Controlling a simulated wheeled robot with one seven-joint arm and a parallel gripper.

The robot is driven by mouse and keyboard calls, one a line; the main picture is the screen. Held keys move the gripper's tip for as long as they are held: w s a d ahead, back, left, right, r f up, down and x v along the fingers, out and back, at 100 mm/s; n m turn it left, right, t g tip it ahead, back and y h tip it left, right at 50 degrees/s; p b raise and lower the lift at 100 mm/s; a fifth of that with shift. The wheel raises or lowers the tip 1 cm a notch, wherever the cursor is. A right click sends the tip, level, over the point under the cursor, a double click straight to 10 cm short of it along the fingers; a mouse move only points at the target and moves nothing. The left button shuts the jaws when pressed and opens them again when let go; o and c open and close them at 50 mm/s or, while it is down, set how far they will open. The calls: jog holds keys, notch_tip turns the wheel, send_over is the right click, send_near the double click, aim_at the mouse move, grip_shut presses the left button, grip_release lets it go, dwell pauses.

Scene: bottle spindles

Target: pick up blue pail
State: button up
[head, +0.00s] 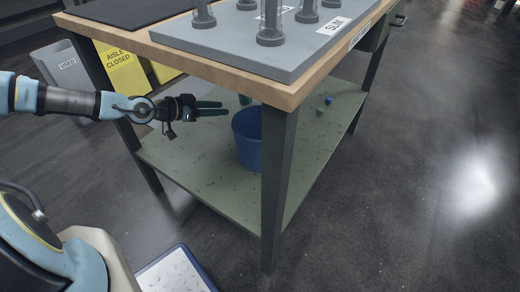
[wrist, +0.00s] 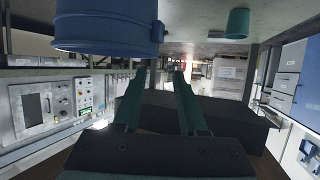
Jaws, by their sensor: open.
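The blue pail (head: 247,145) stands upright on the lower shelf of the workbench, partly hidden by the near table leg. In the wrist view, which looks upside down, the pail (wrist: 108,28) fills the upper left, beyond and to the left of the fingers. My gripper (head: 228,108) reaches in under the bench top from the left, about level with the pail's rim and apart from it. Its two green fingers (wrist: 166,78) are open with nothing between them.
The lower shelf (head: 190,165) sits under the wooden bench top (head: 215,68), with a dark front leg (head: 276,180) beside the pail. A green cup (wrist: 237,24) stands near the pail. A yellow sign (head: 120,70) stands left.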

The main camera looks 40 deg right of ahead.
jog(key=shift+s+b+x, duration=0.15)
jog(key=shift+b+x, duration=1.05)
jog(key=shift+x, duration=1.1)
jog(key=shift+s+b+x, duration=0.2)
jog(key=shift+b+x, duration=0.95)
jog(key=shift+x, duration=1.15)
jog(key=shift+c, duration=0.4)
grip_shut()
